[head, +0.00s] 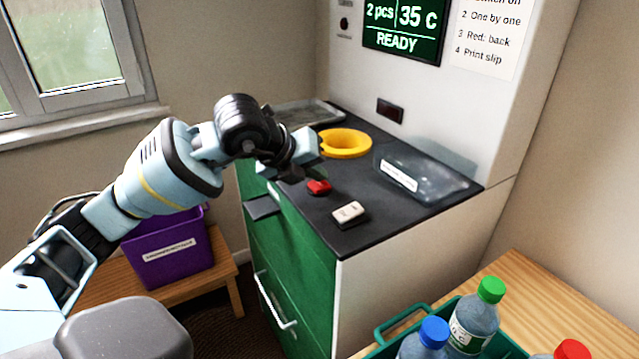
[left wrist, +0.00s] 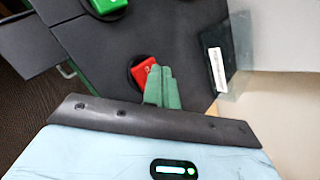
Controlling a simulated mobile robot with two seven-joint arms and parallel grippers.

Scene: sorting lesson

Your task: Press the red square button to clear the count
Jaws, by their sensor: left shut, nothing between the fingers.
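The red square button (head: 319,187) sits on the dark counter of the machine, near its front edge. In the left wrist view the red button (left wrist: 141,73) is on a round black base, partly covered by my fingers. My left gripper (head: 308,168) is above and just behind it in the head view; its shut, empty green fingers (left wrist: 163,88) overlap the button's right side in the wrist view. I cannot tell whether they touch it. The screen (head: 402,28) reads 2 pcs, 35 C, READY. My right gripper is not in view.
A white button (head: 349,213) lies nearer the counter corner. A green button (left wrist: 108,5) shows in the wrist view. A yellow ring (head: 345,143) and clear tray (head: 425,178) stand behind. A purple bin (head: 170,250) is left; bottles in a green crate (head: 395,322) are front right.

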